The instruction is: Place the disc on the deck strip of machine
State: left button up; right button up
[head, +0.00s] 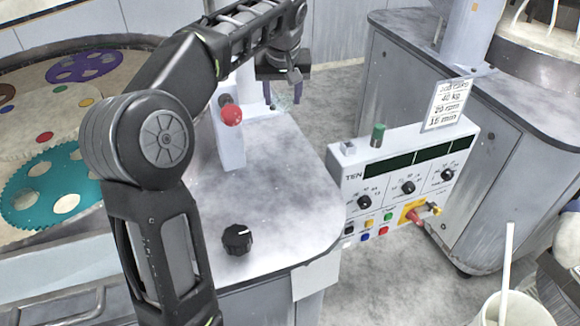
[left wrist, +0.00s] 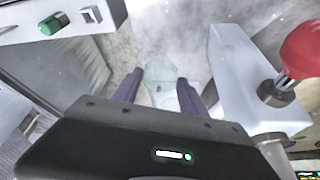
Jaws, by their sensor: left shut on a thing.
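My left gripper (head: 283,97) hangs at the far edge of the machine's deck, just right of the post with the red knob. Its purple fingers are shut on a pale, see-through disc (left wrist: 163,72). In the left wrist view the fingers (left wrist: 160,90) stand on either side of the disc, which is faint against the grey behind it. The machine's deck strip (head: 285,200) is a bare grey metal top between the round platen and the control panel. My right gripper is not in view.
The post's red knob (head: 231,115) stands close to my left gripper. A black dial (head: 237,239) sits on the front deck. The control panel (head: 405,180) borders the deck at right. A platen (head: 100,95) with coloured carriers is at left. The middle deck is clear.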

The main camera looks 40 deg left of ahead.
aim_at(283, 110)
pick_arm(q)
notch_tip(283, 110, down, 5)
jog(key=b, duration=0.4)
jog(key=shift+f+b, duration=0.2)
jog(key=shift+b, duration=0.15)
jog(key=shift+r, duration=0.1)
notch_tip(283, 110, down, 6)
jog(key=shift+f, duration=0.15)
notch_tip(283, 110, down, 4)
jog(key=shift+r, duration=0.15)
